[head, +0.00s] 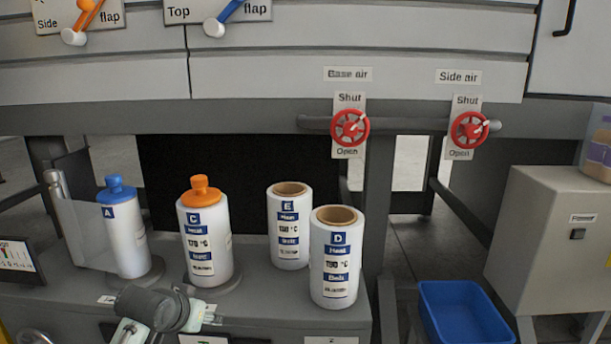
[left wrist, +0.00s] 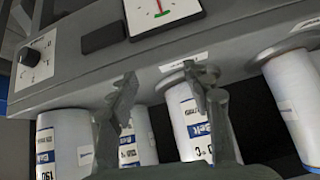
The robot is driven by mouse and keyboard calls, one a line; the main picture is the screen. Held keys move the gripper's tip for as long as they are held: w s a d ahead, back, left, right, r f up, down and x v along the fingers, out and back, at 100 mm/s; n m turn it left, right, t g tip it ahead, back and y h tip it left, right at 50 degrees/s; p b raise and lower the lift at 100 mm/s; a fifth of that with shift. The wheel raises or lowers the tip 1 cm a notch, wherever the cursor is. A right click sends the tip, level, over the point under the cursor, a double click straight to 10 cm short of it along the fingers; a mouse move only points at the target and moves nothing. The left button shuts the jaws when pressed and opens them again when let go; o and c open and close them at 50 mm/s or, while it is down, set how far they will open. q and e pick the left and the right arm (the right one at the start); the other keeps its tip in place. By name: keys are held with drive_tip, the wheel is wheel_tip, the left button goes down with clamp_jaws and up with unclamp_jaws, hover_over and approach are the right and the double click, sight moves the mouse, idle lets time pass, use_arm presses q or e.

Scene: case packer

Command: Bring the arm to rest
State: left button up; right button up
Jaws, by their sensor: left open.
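My left gripper (left wrist: 160,76) shows in the left wrist view with its two fingers spread apart and nothing between them. White labelled rolls lie beyond the fingers in that tilted view, and I cannot tell whether any finger touches one. In the head view, part of my left arm (head: 155,308) comes in at the bottom left, in front of the grey bench (head: 258,318); its fingertips are hard to make out there. My right gripper is in neither view.
On the bench stand roll A (head: 123,240) with a blue cap, roll C (head: 203,245) with an orange cap, and uncapped rolls E (head: 288,235) and D (head: 335,265). Red valve wheels (head: 350,128) are above. A blue bin (head: 465,312) sits beside a grey power box (head: 555,240).

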use_arm(q)
drive_tip(key=s+a+f+g, duration=0.2)
drive_tip(key=s+f, duration=1.2)
drive_tip(key=s+a+f+g+y, duration=0.1)
drive_tip(key=s+a+f+g, duration=0.2)
drive_tip(key=s+f, duration=1.1)
drive_tip(key=shift+s+f, duration=0.35)
drive_tip(key=shift+s, duration=0.3)
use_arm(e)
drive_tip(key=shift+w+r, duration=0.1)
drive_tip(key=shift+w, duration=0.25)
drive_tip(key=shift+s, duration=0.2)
